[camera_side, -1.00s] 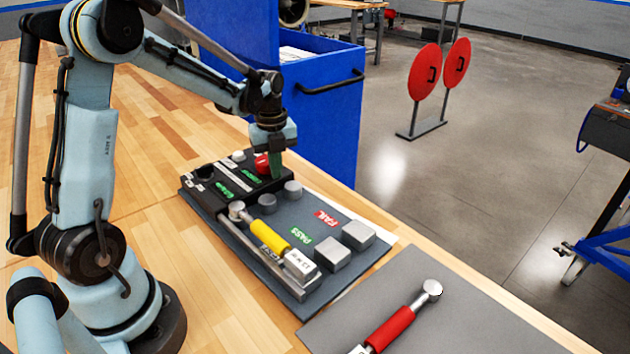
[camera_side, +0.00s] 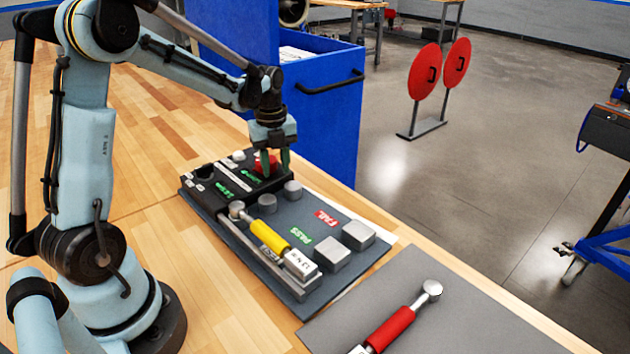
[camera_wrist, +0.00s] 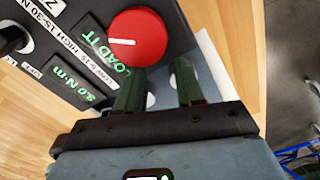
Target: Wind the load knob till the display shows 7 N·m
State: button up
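The red load knob (camera_wrist: 137,37) with a white pointer line sits on the black tester box; it shows partly behind my fingers in the side view (camera_side: 274,161). My gripper (camera_wrist: 160,72) is open, with two green fingers apart and nothing held. In the wrist view the fingertips are at the knob's edge, and the knob lies mostly beyond them. In the side view my gripper (camera_side: 275,160) is just above the knob. Contact cannot be told.
A yellow-handled torque wrench (camera_side: 270,236) lies in the tester's cradle. Grey blocks (camera_side: 358,236) stand by the PASS and FAIL labels. A red-handled wrench (camera_side: 390,328) lies on a grey mat. A blue cabinet (camera_side: 325,110) stands behind the bench.

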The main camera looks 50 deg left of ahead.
jog(key=shift+r, duration=2.1)
